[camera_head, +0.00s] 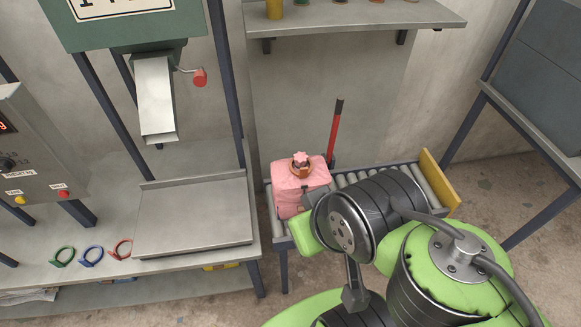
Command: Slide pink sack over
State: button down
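The pink sack (292,186) stands upright at the left end of a roller conveyor (350,178). Its gathered neck has an orange-brown tie around it. My green and black arm reaches in from the lower right and ends close to the sack's lower right side. My gripper itself is hidden behind the arm, so its fingers and any contact with the sack do not show.
A yellow end stop (440,182) closes the conveyor's right end. To the left, a metal tray (195,222) sits on the bench below a chute (157,95). Green, blue and red rings (91,256) lie left of the tray.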

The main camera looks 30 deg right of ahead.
aim_at(288, 188)
jog(key=i+j+u, duration=0.2)
jog(key=j+u, duration=0.15)
jog(key=u, duration=0.15)
jog(key=i+j+u, duration=0.25)
jog(key=u, duration=0.2)
jog(key=i+j+u, duration=0.15)
jog(key=u, duration=0.35)
jog(key=i, duration=0.1)
